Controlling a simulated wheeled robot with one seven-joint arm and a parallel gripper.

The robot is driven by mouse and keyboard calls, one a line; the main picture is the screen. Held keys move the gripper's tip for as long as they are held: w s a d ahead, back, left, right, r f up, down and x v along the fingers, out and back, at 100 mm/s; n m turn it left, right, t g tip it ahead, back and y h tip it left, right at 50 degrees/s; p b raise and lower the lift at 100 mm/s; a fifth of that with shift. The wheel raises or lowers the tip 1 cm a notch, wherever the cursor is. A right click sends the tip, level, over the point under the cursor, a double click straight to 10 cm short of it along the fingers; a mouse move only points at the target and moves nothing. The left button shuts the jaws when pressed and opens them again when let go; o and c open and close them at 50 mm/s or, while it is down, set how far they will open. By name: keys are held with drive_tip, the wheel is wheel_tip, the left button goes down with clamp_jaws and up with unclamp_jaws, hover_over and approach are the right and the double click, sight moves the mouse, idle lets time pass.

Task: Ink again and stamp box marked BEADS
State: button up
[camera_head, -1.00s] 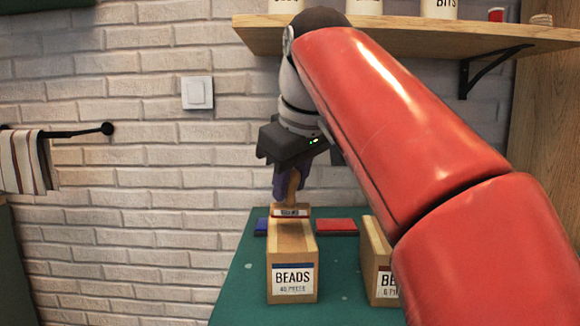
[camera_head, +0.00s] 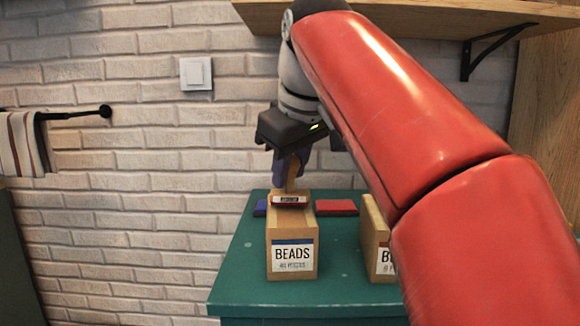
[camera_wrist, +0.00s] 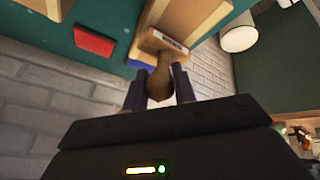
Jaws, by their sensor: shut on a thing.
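My gripper (camera_head: 290,172) is shut on the wooden handle of a stamp (camera_head: 291,200) with a small label on its front face. In the wrist view the stamp (camera_wrist: 162,48) hangs between the fingers. It is over the far part of the top of the left cardboard box (camera_head: 292,226), marked BEADS under a blue stripe. Whether it touches the box top, I cannot tell. A red ink pad (camera_head: 337,207) and a blue ink pad (camera_head: 261,208), partly hidden, lie behind the box. The stamp's underside is hidden.
A second box (camera_head: 378,240) stands to the right, its label partly hidden by my arm. Both boxes stand on a green table (camera_head: 240,275). A brick wall is behind, with a wooden shelf (camera_head: 400,18) above. The table is clear left of the BEADS box.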

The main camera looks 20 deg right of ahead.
drive_tip(key=shift+f+b, duration=0.3)
drive_tip(key=shift+f, duration=0.4)
idle(1.3)
drive_tip(key=shift+r, duration=0.1)
wheel_tip(320, 180, up, 3)
drive_tip(key=p, duration=0.3)
drive_tip(key=shift+r, duration=2)
drive_tip(key=shift+w, duration=0.1)
